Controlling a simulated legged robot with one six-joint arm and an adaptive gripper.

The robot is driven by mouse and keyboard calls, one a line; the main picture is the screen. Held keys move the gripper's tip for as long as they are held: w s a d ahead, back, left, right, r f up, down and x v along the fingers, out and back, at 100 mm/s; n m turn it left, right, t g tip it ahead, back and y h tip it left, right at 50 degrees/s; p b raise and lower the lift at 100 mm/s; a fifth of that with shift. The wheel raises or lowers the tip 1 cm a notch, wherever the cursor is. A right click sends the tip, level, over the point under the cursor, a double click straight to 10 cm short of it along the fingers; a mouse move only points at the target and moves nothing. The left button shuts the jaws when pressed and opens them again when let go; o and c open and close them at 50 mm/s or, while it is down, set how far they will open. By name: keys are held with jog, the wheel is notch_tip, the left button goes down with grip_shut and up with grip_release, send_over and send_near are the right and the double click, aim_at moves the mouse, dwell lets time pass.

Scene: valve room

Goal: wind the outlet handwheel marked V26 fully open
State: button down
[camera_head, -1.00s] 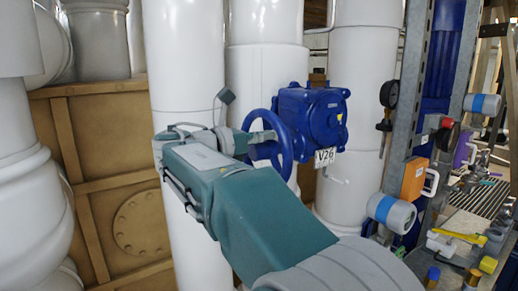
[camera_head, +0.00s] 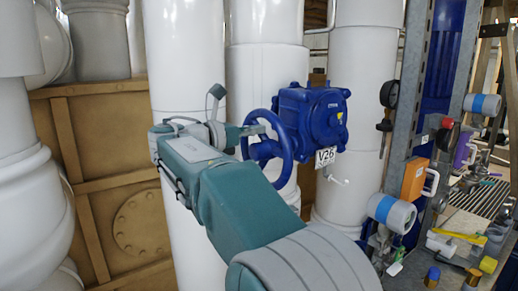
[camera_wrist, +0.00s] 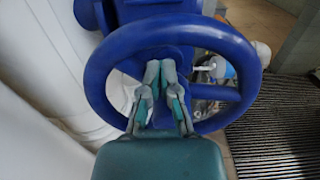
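The blue handwheel (camera_head: 287,152) is on the left side of a blue gearbox (camera_head: 312,117). A white tag reading V26 (camera_head: 325,157) hangs below the gearbox. In the wrist view the handwheel (camera_wrist: 247,70) fills the upper middle, with a spoke on the right. My gripper (camera_head: 262,130) is at the wheel's near left side. In the wrist view my gripper's fingers (camera_wrist: 160,66) overlap the lower rim and point towards the hub. Their tips are close together and look shut. I cannot tell whether any part of the wheel is between them; the fingers hide part of the rim and hub.
White pipes (camera_head: 185,60) stand close behind and left of my arm. A grey steel post (camera_head: 418,90) with a gauge (camera_head: 388,94) and an orange box (camera_head: 414,178) is on the right.

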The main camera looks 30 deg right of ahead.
aim_at(247, 141)
jog(key=shift+w+f, duration=0.3)
jog(key=shift+w, duration=0.55)
jog(key=shift+w+f, duration=0.6)
jog(key=shift+w, duration=0.05)
jog(key=shift+w+f, duration=0.45)
jog(key=shift+f, duration=0.35)
